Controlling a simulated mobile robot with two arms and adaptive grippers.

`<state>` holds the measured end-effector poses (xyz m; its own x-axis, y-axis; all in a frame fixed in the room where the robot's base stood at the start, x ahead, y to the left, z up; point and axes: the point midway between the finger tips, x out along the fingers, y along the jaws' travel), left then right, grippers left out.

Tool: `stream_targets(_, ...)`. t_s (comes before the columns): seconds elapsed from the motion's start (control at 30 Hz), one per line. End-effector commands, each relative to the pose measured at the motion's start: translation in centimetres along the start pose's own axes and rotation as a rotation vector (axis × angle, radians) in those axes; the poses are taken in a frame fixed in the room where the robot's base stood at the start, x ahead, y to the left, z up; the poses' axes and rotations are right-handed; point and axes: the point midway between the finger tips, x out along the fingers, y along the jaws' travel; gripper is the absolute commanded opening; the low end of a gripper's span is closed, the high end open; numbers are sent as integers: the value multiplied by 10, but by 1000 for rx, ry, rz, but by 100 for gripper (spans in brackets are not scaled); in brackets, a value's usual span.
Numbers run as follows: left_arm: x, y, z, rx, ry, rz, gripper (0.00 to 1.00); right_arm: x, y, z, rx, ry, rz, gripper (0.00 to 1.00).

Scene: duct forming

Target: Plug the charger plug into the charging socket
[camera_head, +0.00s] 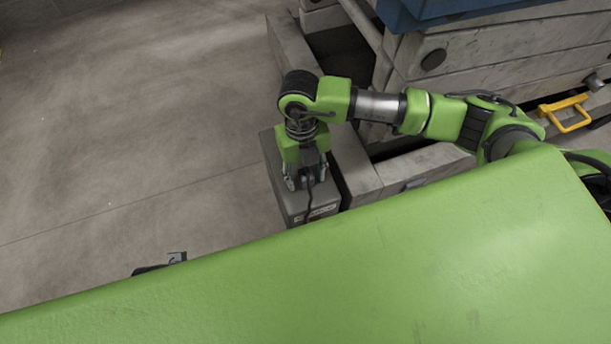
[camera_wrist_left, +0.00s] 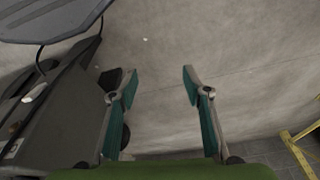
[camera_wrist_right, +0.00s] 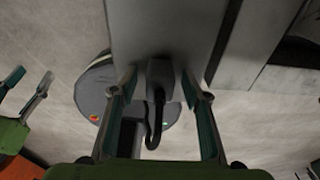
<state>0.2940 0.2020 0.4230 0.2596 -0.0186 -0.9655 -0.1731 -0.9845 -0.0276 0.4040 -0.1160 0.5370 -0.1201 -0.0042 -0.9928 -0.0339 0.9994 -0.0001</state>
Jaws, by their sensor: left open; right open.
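The dark charger plug (camera_wrist_right: 160,72) sits against the grey charging box (camera_wrist_right: 165,25) in the right wrist view, its black cable curving down from it. The socket is hidden behind the plug, so I cannot tell how deep it sits. My right gripper (camera_wrist_right: 160,82) is open, with one finger on each side of the plug and visible gaps. In the head view, this gripper (camera_head: 307,182) points down over the box (camera_head: 285,195), and the cable (camera_head: 309,198) hangs in front. My left gripper (camera_wrist_left: 160,74) is open and empty above the floor; it also shows in the right wrist view (camera_wrist_right: 28,80).
A concrete-like kerb (camera_head: 350,165) runs beside the box. A large grey machine with a blue top (camera_head: 430,10) and a yellow handle (camera_head: 565,113) stand at upper right. The floor at left (camera_head: 110,140) is clear. Yellow bars (camera_wrist_left: 298,150) show low right in the left wrist view.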

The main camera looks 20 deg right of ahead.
Motion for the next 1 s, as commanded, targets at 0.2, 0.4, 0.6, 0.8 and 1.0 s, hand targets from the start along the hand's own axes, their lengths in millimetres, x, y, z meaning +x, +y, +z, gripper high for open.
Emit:
stream_targets(0.2, 0, 0, 0, 0, 0, 0, 44, 0, 0, 0, 0, 0, 0, 33)
stream_targets(0.4, 0, 0, 0, 0, -1, 0, 44, 0, 0, 0, 0, 0, 0, 4)
stream_targets(0.6, 0, 0, 0, 0, -1, 0, 44, -1, 0, 0, -1, 0, 0, 4)
stream_targets(0.8, 11, 1, 3, 1, -6, 1, 44, -22, 0, -2, -1, -2, 1, 4)
stream_targets(1.0, 35, 2, 14, 4, -21, 4, 44, -63, 1, -7, -2, -4, 2, 4)
